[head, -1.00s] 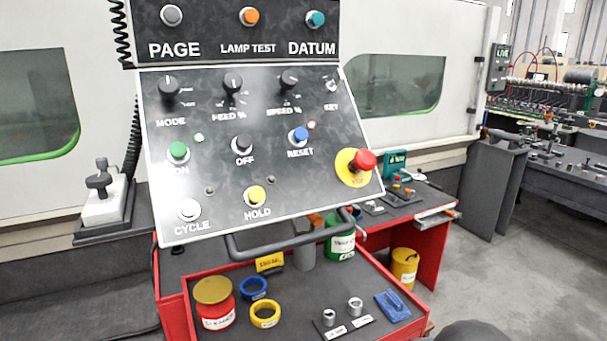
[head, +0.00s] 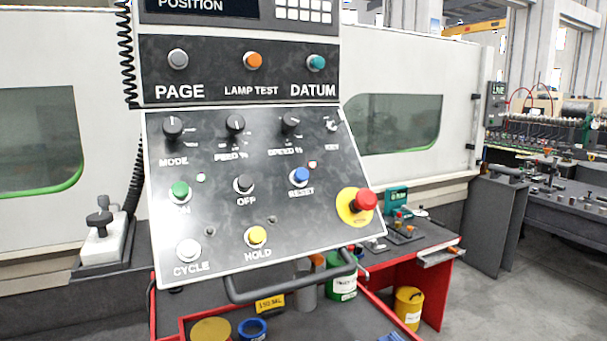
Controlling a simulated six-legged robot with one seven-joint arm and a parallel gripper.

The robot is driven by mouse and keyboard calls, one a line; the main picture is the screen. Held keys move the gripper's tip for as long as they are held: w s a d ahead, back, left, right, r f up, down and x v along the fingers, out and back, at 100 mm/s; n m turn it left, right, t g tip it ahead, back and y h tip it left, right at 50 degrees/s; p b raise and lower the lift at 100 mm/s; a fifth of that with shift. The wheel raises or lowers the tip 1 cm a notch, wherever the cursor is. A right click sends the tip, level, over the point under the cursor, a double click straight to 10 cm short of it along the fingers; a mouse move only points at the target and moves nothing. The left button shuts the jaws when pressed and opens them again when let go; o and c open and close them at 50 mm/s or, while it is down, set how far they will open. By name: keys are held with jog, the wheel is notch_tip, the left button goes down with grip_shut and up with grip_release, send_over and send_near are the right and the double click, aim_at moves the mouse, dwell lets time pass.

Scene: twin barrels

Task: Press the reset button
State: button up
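The blue reset button (head: 299,176) sits on the right half of the sloped black control panel (head: 222,215), above the label RESET. A small indicator lamp (head: 312,163) is just above and to its right. The black OFF button (head: 243,184) is to its left. The red emergency stop (head: 364,201) on a yellow disc is to its lower right. The yellow HOLD button (head: 256,236) is lower down. Nothing covers the reset button. My gripper does not show in the head view.
A dark handle bar (head: 290,285) runs below the panel's lower edge. A red cart (head: 168,318) with cans and rings stands under it. A yellow can (head: 408,307) stands at the lower right. The upper panel (head: 235,80) holds three more buttons. Grey floor is open at right.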

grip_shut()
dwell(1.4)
